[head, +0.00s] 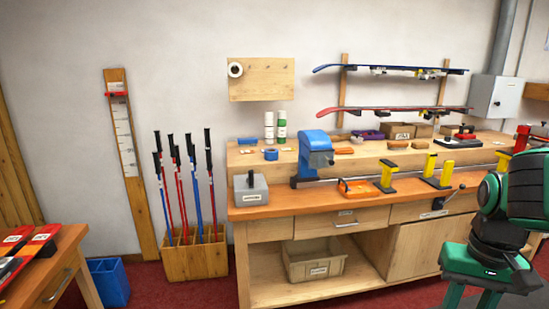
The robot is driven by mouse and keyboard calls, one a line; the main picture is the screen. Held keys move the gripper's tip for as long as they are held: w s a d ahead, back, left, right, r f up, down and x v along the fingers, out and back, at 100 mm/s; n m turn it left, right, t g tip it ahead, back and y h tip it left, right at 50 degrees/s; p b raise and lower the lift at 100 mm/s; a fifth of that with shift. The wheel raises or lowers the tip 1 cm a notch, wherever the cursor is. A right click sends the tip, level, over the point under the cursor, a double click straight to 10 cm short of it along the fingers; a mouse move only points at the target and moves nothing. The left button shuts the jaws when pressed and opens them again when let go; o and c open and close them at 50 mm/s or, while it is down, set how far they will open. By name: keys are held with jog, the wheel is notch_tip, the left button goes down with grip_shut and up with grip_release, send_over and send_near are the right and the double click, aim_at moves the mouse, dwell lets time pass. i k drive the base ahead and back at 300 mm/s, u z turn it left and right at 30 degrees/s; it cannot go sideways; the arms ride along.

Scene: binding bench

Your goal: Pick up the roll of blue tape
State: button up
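The roll of blue tape (271,154) sits on the raised back shelf of the workbench, left of the blue machine. It is small and far off in the head view. It stands apart from its neighbours, with nothing on top of it that I can see. Green and dark links of my own arm fill the lower right of the head view, well to the right of the roll.
Spray cans (281,124) stand behind the roll. A blue machine (313,158) and a grey box (251,190) are nearby. A pole rack (194,255) stands left of the workbench (300,209). Red floor (190,294) lies in front.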

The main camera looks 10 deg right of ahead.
aim_at(270, 153)
jog(key=i, duration=1.6)
jog(key=u, duration=0.05)
